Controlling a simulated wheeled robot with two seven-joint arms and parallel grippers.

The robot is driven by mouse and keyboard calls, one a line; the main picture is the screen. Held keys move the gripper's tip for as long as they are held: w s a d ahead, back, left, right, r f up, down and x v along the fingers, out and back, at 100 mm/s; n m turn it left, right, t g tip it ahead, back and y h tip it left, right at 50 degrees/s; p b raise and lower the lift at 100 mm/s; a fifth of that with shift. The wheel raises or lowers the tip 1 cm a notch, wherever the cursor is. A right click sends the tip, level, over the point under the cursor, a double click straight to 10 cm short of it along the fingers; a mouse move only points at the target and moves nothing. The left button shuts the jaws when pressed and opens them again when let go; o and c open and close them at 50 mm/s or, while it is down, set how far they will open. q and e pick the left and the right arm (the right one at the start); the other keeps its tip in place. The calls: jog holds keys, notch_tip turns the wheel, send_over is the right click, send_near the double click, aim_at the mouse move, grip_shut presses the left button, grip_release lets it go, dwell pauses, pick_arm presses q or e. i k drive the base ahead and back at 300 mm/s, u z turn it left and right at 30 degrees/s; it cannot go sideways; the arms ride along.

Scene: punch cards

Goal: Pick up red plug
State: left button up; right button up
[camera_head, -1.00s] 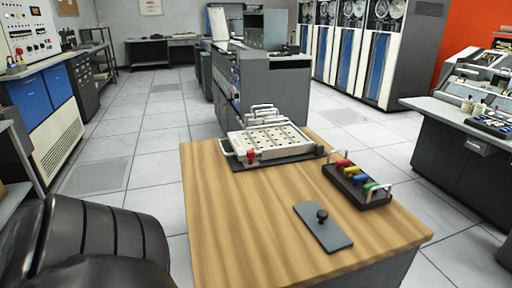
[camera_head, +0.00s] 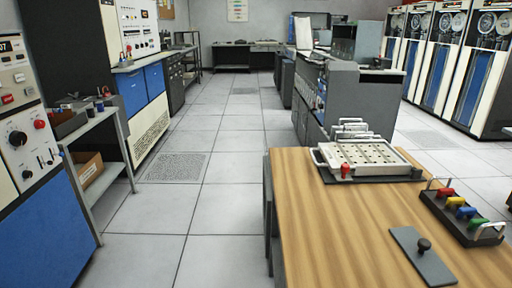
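A black rack (camera_head: 452,224) with metal handles stands on the right of the wooden table. It holds a row of coloured plugs: a red plug (camera_head: 445,193) at the far end, then a yellow plug (camera_head: 456,202), a blue plug (camera_head: 466,213) and a green plug (camera_head: 477,224). A second red piece (camera_head: 345,171), perhaps a plug, sits at the front left corner of a pale board with rows of holes (camera_head: 372,158). Neither of my grippers is in view.
The wooden table (camera_head: 330,235) fills the lower right. A dark plate with a black knob (camera_head: 424,246) lies near the rack. The tiled floor (camera_head: 215,215) left of the table is clear. A shelf with a cardboard box (camera_head: 88,168) stands left, by blue and white cabinets.

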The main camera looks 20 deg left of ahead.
aim_at(449, 192)
jog(key=u, duration=1.4)
jog(key=k, duration=0.75)
jog(key=z, duration=1.1)
jog(key=i, duration=0.9)
jog(key=k, duration=0.55)
jog(key=u, duration=3.9)
jog(key=k, duration=2.6)
